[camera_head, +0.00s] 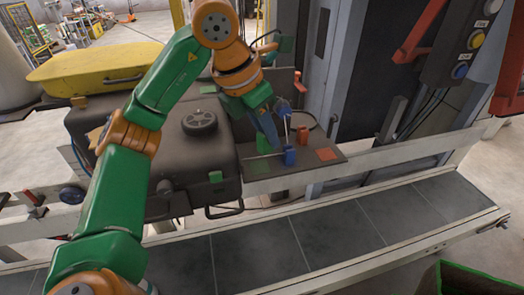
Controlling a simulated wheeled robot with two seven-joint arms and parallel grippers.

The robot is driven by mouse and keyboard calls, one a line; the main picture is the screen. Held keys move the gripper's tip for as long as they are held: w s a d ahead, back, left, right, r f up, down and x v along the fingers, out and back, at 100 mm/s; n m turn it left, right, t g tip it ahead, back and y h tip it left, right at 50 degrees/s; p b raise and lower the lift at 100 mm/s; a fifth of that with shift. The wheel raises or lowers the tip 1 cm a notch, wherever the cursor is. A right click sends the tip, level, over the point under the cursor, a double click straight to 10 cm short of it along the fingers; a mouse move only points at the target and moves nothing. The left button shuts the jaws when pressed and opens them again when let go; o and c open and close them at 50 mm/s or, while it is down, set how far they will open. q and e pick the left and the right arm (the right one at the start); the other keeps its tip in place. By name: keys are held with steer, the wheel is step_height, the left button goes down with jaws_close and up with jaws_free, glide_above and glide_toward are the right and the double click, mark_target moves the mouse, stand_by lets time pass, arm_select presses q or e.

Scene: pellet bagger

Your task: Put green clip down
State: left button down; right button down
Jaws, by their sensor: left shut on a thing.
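My left gripper (266,138) hangs from the green and orange arm, low over a dark shelf (300,167). It is shut, with a small green piece, which looks like the green clip (262,147), at its fingertips. The clip is small and partly covered by the fingers. I cannot tell whether it touches the shelf. A flat green square (259,168) lies on the shelf just below it in the picture. My right gripper is not in view.
A blue clip-like piece (290,157), a red-orange piece (305,133) and a flat orange square (327,154) are on the shelf right of the gripper. A dark machine housing (195,155) stands left. A grey conveyor (300,240) runs in front.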

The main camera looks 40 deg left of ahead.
arm_select(q)
steer(key=a+f, duration=0.1)
steer(key=w+a+f, duration=0.1)
steer(key=f, duration=0.1)
steer(key=w+a+f+p, duration=0.1)
steer(key=shift+w+f, duration=0.15)
steer(key=shift+f, duration=0.15)
steer(key=f, duration=0.3)
steer(key=shift+a, duration=0.2)
steer(key=shift+f, duration=0.25)
steer(key=shift+w+d, duration=0.1)
steer(key=shift+d, duration=0.05)
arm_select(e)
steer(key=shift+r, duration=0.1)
arm_select(q)
steer(key=shift+f, duration=0.1)
steer(key=c, duration=0.7)
jaws_free()
